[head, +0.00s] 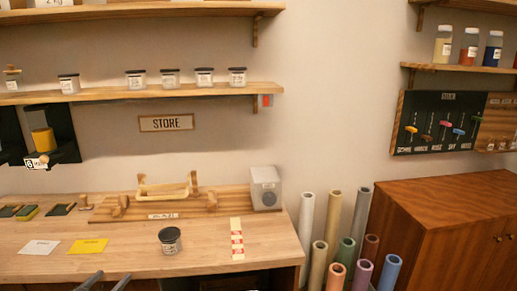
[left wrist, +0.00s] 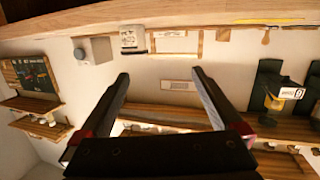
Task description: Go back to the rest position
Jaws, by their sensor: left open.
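My left gripper (head: 104,283) shows at the bottom edge of the head view, in front of the wooden table (head: 170,248). Only its finger ends are seen there. In the left wrist view the left gripper (left wrist: 161,74) is open, its two dark fingers wide apart with nothing between them. A dark-lidded jar (head: 170,241) stands upright on the table, apart from the gripper; it seems to show in the left wrist view too (left wrist: 132,40). My right gripper is in neither view.
A yellow card (head: 88,246), a white card (head: 39,247) and a red-and-white strip (head: 237,239) lie on the table. A grey box (head: 265,188) stands at the back right. Jars line the wall shelf (head: 150,94). Coloured rolls (head: 346,250) stand beside a wooden cabinet (head: 450,235).

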